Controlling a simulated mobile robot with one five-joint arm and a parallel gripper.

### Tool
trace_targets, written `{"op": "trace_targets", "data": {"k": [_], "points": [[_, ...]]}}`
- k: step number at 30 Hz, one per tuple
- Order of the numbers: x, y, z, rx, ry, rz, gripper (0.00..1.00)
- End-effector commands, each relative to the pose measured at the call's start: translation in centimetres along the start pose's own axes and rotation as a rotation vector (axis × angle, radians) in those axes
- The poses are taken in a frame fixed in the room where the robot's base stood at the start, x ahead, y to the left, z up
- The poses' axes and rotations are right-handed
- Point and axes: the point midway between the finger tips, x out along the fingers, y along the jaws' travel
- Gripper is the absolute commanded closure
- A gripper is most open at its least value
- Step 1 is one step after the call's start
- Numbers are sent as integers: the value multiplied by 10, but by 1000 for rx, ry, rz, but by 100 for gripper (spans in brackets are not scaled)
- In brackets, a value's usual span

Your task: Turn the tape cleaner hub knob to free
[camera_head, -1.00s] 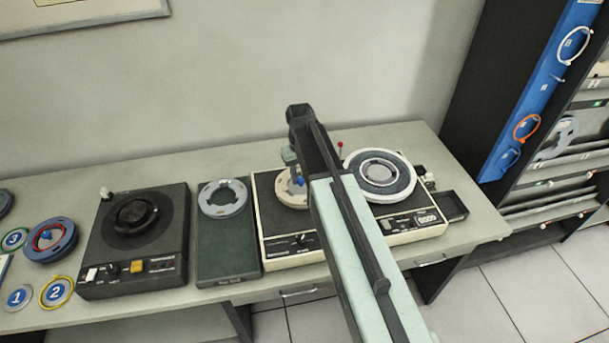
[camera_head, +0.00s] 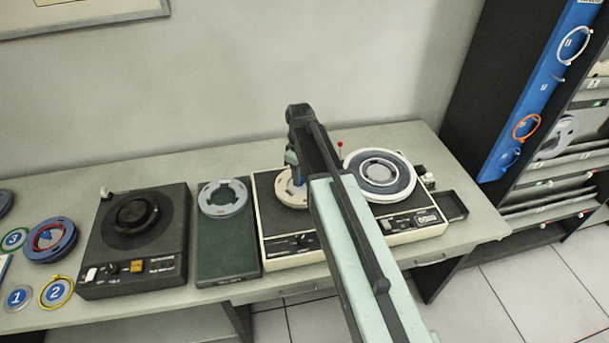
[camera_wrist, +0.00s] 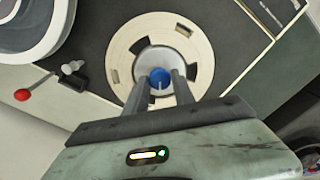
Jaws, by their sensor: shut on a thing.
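The tape cleaner (camera_head: 273,220) is a cream-edged machine with a dark top on the bench. Its hub knob (camera_wrist: 160,79) is blue and sits at the centre of a cream reel (camera_wrist: 124,46), on a grey hub. In the wrist view my gripper (camera_wrist: 160,82) has its two fingers on either side of the knob, shut on it. A short pale mark shows on the knob's lower part. In the head view my arm hides part of the machine and most of the knob; the reel (camera_head: 286,197) shows left of the arm.
A full tape reel (camera_head: 380,174) sits on the machine's right side, with a red-tipped post (camera_head: 340,146) behind. A green stand with a grey ring (camera_head: 223,197) and a black turntable unit (camera_head: 134,255) stand to the left. A dark rack (camera_head: 470,90) rises at right.

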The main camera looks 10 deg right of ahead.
Motion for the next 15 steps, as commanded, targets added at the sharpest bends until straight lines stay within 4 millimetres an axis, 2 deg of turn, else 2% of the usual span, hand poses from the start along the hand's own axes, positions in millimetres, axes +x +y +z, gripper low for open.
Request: {"op": "trace_targets", "data": {"k": [14, 15], "points": [[0, -1, 3, -10, -7, -3, 100], [0, -1, 3, -10, -7, -3, 58]]}}
